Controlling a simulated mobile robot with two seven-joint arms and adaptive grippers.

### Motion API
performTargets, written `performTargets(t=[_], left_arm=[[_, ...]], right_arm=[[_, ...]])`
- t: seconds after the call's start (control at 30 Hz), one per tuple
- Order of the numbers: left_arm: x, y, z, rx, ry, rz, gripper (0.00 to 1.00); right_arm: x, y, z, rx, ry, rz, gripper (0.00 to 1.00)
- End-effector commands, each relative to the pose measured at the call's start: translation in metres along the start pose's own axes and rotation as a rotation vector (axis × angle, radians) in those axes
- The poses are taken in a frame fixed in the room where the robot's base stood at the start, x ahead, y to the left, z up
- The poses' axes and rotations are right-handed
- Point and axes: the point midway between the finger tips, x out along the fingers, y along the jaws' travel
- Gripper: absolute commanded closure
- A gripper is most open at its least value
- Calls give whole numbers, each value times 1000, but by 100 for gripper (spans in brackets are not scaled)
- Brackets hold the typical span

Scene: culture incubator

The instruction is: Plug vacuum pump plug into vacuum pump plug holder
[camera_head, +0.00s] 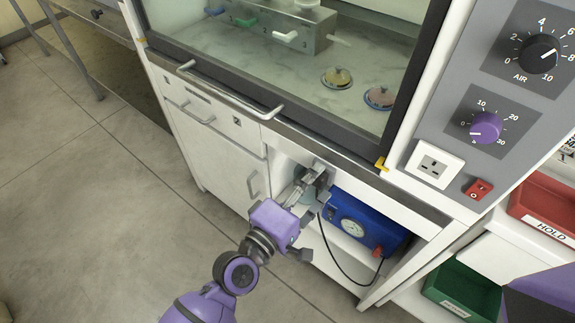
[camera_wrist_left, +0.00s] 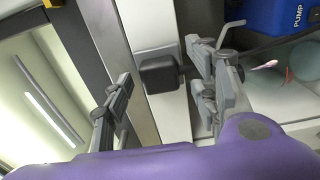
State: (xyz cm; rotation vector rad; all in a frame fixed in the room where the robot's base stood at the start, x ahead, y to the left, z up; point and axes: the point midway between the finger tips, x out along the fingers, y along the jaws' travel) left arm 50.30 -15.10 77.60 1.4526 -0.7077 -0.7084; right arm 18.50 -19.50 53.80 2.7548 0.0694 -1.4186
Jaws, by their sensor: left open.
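My left gripper (camera_head: 309,184) is at the cabinet's open lower bay, below the glass front. In the left wrist view its fingers (camera_wrist_left: 158,88) are spread, with a dark block (camera_wrist_left: 160,74) between them. The block sits against a pale strip of the cabinet, and there is a gap to the left finger. It looks like the plug, but I cannot tell plug from holder here. A black cable (camera_head: 331,262) loops from the blue pump (camera_head: 376,238) up toward the gripper. The gripper hides the cable's upper end. My right gripper is out of view.
A white wall socket (camera_head: 435,166) and a red switch (camera_head: 479,189) are on the grey panel. A front handle (camera_head: 230,95) juts out above left. Red (camera_head: 545,210) and green (camera_head: 462,292) bins are at the right.

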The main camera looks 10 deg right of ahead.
Motion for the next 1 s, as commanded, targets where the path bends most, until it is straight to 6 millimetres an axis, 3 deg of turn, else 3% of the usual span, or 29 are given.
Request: performTargets(t=[0.13,0.27,0.7,1.0], left_arm=[[-1,0,0,0,0,-1,46],[-12,-1,0,3,0,-2,46],[-97,-1,0,4,-2,-4,46],[-120,0,0,0,-1,0,46]], right_arm=[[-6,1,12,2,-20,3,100],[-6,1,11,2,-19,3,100],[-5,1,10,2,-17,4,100],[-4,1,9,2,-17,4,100]])
